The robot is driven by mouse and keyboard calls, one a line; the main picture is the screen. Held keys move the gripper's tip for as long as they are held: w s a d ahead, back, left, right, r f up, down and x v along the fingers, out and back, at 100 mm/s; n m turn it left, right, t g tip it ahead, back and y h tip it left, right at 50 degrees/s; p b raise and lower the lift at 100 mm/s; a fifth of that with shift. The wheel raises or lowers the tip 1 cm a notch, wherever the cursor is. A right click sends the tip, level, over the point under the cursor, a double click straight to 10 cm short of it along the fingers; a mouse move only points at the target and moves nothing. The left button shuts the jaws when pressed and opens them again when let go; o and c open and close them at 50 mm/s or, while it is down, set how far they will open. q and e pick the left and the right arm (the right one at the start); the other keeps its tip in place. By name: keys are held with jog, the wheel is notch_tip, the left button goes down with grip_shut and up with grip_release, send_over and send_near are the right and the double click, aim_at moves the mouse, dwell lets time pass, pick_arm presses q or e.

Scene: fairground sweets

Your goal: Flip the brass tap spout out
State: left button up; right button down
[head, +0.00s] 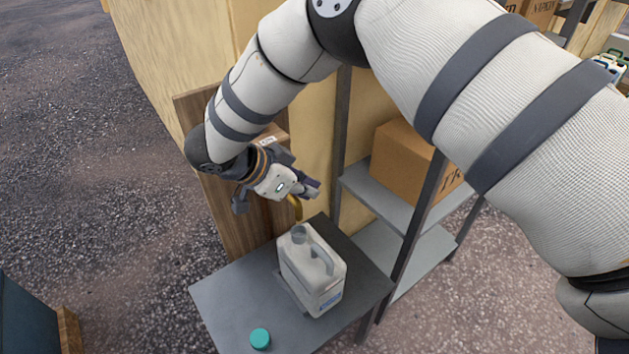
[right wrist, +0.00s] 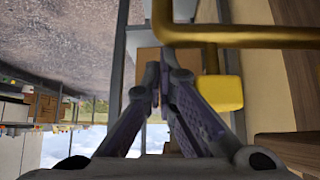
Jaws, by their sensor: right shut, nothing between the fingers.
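The brass tap spout (head: 297,207) shows as a short curved piece just below my right gripper (head: 311,189), above a white canister (head: 312,272). Most of the tap is hidden behind my gripper and wrist in the head view. In the right wrist view a brass pipe (right wrist: 245,36) runs across the top, with a bend at its left end and a yellow block (right wrist: 220,93) below it. The right gripper's fingers (right wrist: 163,68) are shut and empty, close to the pipe. I cannot tell whether they touch it. My left gripper is not in view.
The canister stands open on a grey table (head: 225,300), with a teal cap (head: 260,338) near the front edge. A wooden panel (head: 222,215) stands behind. Metal shelves (head: 385,200) with a cardboard box (head: 405,160) stand to the right. Open gravel lies to the left.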

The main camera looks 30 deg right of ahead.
jog(key=shift+s+a, duration=0.1)
jog(key=shift+a, duration=0.4)
jog(key=shift+a, duration=0.15)
jog(key=v, duration=1.2)
jog(key=shift+d+r, duration=0.1)
jog(key=shift+d, duration=0.2)
